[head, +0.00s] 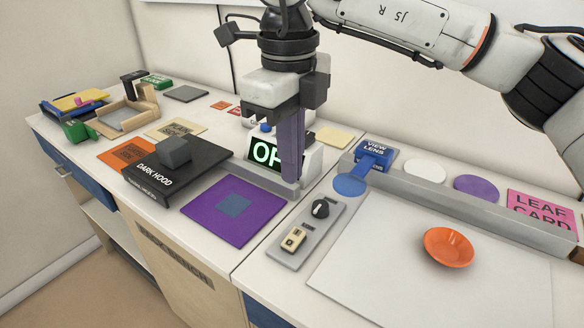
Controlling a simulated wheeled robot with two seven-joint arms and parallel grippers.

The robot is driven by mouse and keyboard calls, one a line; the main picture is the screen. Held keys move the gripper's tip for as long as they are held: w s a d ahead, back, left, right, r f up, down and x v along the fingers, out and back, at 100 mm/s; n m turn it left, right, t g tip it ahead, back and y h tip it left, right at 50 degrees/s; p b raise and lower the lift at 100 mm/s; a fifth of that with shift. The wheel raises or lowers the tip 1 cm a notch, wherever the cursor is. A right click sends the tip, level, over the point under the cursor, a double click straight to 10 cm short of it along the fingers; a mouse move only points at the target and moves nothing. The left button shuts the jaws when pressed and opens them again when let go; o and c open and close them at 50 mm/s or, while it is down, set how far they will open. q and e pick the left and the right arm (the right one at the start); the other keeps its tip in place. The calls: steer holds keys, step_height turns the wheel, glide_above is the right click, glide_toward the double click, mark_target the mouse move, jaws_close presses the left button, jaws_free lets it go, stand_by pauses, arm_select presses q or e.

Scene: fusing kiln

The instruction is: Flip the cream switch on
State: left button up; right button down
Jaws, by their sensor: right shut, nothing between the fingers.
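The cream switch (293,239) sits on a narrow grey panel (287,258) at the front middle of the counter, below a black round knob (320,208). My right gripper (291,181) points down with its purple-grey fingers shut and nothing between them. In the picture its tips are above the switch, apart from it, in front of a small display with green-lit letters (264,153). The gripper hides part of that display. I cannot tell from this view which way the switch is set. My left gripper is not in view.
A large pale board (400,275) with an orange bowl (448,246) lies right of the panel. A grey rail (470,205) runs behind it. To the left are a purple mat (260,225) and a black "DARK HOOD" box (150,187).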

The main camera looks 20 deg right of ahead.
mark_target(297, 232)
steer(key=shift+s+a+r+t+h+p, duration=0.15)
steer(key=shift+a+t+h+p, duration=0.3)
steer(key=shift+p, duration=0.75)
steer(key=shift+d, duration=0.15)
steer(key=f, duration=0.4)
steer(key=w+d+f+p, duration=0.1)
steer(key=f, duration=0.4)
steer(key=f+p, duration=0.1)
steer(key=f, duration=0.4)
steer(key=shift+w+d, duration=0.15)
steer(key=shift+d, duration=0.2)
